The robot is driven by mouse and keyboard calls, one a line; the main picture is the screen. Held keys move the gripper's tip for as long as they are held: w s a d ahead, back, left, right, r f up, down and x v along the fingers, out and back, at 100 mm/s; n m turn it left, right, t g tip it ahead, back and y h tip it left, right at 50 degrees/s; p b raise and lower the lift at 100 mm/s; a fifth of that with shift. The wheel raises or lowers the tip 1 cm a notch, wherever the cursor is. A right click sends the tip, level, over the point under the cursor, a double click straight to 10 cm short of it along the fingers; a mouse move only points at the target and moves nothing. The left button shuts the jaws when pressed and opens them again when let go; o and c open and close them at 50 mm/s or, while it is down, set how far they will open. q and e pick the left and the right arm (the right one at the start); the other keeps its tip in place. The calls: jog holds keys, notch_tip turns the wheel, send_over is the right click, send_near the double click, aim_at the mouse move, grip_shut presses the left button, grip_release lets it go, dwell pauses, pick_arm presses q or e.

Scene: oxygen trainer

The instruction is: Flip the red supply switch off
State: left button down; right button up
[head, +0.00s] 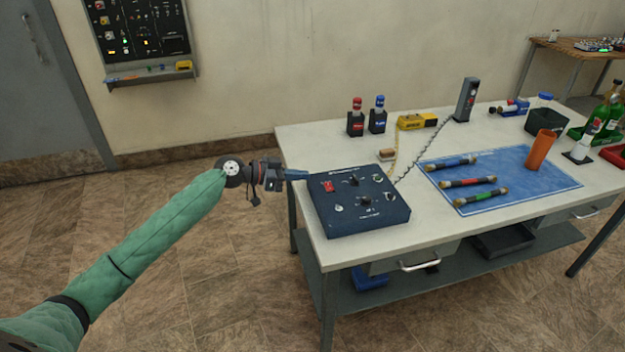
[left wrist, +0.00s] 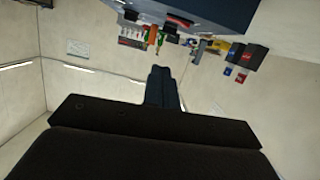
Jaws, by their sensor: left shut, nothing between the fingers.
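The dark blue trainer box (head: 357,215) stands on the table's near left part. Its red switch (head: 328,185) sits at the upper left of the top panel. My left gripper (head: 302,175) is shut and empty, its fingertips at the box's far left corner, close to the red switch; I cannot tell whether it touches the box. In the left wrist view the shut fingers (left wrist: 161,85) point toward the box (left wrist: 215,10), which shows upside down at the top, with a red part (left wrist: 180,22) on it. My right gripper is not in view.
The white table (head: 440,220) holds a blue mat (head: 535,180) with three tubes, an orange cup (head: 541,150), a yellow device (head: 416,121) and red and blue bottles (head: 356,117). A coiled cord (head: 432,150) runs behind the box. Floor left of the table is clear.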

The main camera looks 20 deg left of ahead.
pick_arm(q)
jog(key=shift+b+v, duration=0.3)
jog(key=shift+v, duration=1.15)
jog(key=shift+s, duration=0.1)
jog(key=s+d+f+n+g+y, duration=0.2)
jog(key=s+f+n+y, duration=0.2)
jog(key=s+f+y, duration=0.6)
jog(key=s+d+f+n+g, duration=0.1)
jog(key=s+d+f, duration=0.4)
jog(key=s, duration=0.6)
jog(key=s+d+f+n+g, duration=0.1)
jog(key=s+d+f, duration=0.4)
jog(key=s, duration=0.6)
jog(key=s+d+f+n+g+y, duration=0.1)
jog(key=s+d+f, duration=0.4)
jog(key=s, duration=0.6)
jog(key=shift+s+f+n+g+p, duration=0.3)
jog(key=shift+f+n+g, duration=0.2)
jog(key=shift+f+n, duration=0.15)
